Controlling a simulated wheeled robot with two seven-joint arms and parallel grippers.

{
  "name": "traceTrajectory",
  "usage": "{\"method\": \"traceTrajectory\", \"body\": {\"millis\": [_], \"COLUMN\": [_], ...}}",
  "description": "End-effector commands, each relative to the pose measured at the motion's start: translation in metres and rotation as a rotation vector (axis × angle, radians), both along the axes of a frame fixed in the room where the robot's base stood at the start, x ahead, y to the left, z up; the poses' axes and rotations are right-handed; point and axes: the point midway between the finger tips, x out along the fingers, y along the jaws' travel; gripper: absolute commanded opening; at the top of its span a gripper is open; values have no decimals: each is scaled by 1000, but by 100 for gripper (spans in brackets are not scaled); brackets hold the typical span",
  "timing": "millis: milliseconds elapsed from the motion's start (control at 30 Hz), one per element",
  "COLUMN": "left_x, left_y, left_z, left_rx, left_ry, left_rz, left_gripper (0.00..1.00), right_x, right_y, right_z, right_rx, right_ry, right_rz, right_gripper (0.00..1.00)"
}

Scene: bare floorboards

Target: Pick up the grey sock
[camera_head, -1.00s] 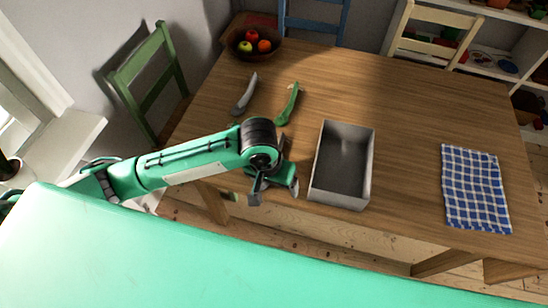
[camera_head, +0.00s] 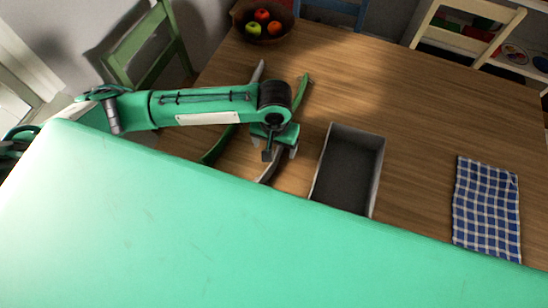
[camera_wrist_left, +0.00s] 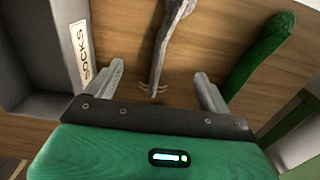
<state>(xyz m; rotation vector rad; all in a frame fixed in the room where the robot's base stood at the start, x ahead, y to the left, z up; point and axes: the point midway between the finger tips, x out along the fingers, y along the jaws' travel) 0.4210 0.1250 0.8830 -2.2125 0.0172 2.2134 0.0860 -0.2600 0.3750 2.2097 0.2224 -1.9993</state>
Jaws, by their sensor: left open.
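A grey sock (camera_head: 268,172) lies on the table under my left gripper (camera_head: 279,154). In the left wrist view the long, narrow grey sock (camera_wrist_left: 166,42) runs from the top edge down between the two spread fingers of the open left gripper (camera_wrist_left: 158,74). My right gripper is not in view.
A grey box (camera_head: 322,190) stands right of the gripper; its "SOCKS" label (camera_wrist_left: 82,52) shows in the wrist view. Green strips lie beyond the arm (camera_head: 303,86) and left of the gripper (camera_head: 216,150).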

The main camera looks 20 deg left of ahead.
Motion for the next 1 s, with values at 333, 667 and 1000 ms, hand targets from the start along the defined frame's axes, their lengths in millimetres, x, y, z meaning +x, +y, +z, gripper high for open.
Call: {"method": "traceTrajectory", "body": {"millis": [333, 667, 1000], "left_x": [0, -3, -3], "left_y": [0, 1, 1], "left_z": [-45, -86, -98], "left_rx": [0, 1, 0], "left_ry": [0, 0, -2], "left_rz": [-2, -1, -2], "left_gripper": [82, 82, 82], "right_x": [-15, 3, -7], "right_y": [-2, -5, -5], "right_z": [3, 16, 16], "right_rx": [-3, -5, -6], "right_ry": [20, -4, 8], "right_rz": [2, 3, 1], "right_gripper": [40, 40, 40]}}
